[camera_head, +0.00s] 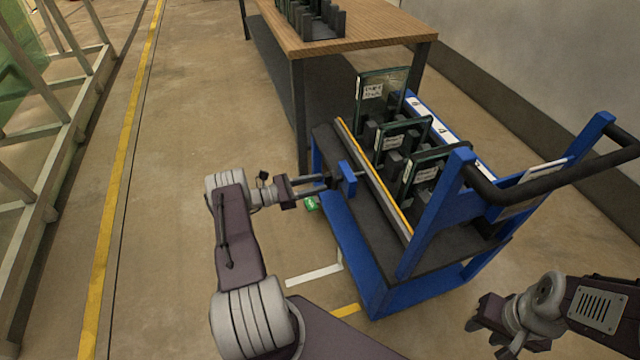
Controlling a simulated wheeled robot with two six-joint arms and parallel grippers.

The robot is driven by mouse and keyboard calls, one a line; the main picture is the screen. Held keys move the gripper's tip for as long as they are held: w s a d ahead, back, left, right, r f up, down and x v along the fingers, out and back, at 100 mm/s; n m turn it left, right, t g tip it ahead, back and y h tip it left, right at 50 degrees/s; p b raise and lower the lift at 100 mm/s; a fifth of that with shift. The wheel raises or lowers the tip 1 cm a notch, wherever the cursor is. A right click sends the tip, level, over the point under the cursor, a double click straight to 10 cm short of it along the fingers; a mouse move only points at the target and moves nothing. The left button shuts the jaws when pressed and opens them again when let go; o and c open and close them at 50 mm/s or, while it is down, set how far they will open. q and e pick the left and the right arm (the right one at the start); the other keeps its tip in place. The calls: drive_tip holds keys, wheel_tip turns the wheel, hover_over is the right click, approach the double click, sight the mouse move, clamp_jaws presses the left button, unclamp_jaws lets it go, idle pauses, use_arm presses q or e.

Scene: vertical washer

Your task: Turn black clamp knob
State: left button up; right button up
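A blue cart (352,262) with a dark top stands right of centre, with a blue block (347,178) on its left side. I cannot clearly make out a black clamp knob; small dark parts beside the blue block blend with my gripper's fingers. My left gripper (325,183) reaches in from the left, with its tips at or very near the blue block. Two dark fingers show, but whether they hold anything is unclear. My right gripper (488,330) is at the lower right, apart from the cart, with nothing visible in it.
Several dark-framed glass panels (402,140) stand upright in black holders on the cart. A black push handle (545,190) rises at its right. A wooden-topped table (385,22) stands behind. A small green object (311,203) shows below my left gripper.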

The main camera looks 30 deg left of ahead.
use_arm(q)
drive_tip(key=shift+x, duration=0.8)
clamp_jaws()
drive_tip(key=shift+m, duration=0.3)
